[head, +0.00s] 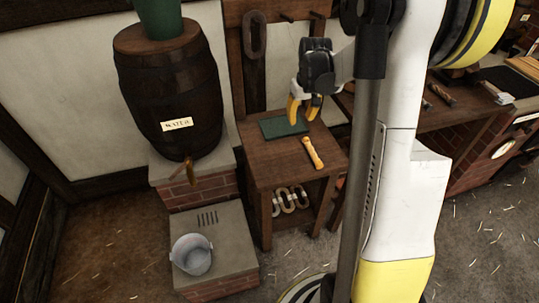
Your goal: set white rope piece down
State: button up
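My gripper (303,108), with yellow fingers, is above the small wooden table, over the back right part of a dark green mat (278,128). Its fingers point down and stand apart, with a gap between them. I make out no white rope piece between or under the fingers, though the view is small there. A pale looped thing, chain or rope (290,199), lies on the table's lower shelf; I cannot tell which it is.
The wooden table (262,170) also bears an orange-yellow handle-like object (312,153) at its right front. A dark water barrel (170,85) stands on brick at left, with a metal bucket (191,254) below. A workbench (455,130) with tools is at right.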

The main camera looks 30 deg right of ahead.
jog(key=s+a+r+n+t, duration=0.1)
jog(key=s+a+r, duration=0.3)
jog(key=a+r, duration=0.3)
jog(key=s+a+r+t, duration=0.1)
jog(key=s+a+r, duration=0.3)
jog(key=a, duration=0.5)
jog(key=s+a+n+t, duration=0.1)
jog(key=s+a+t, duration=0.2)
jog(key=s+a, duration=0.6)
jog(key=shift+s+a+r+y, duration=0.3)
jog(key=shift+s+a+y, duration=0.1)
jog(key=shift+s, duration=0.65)
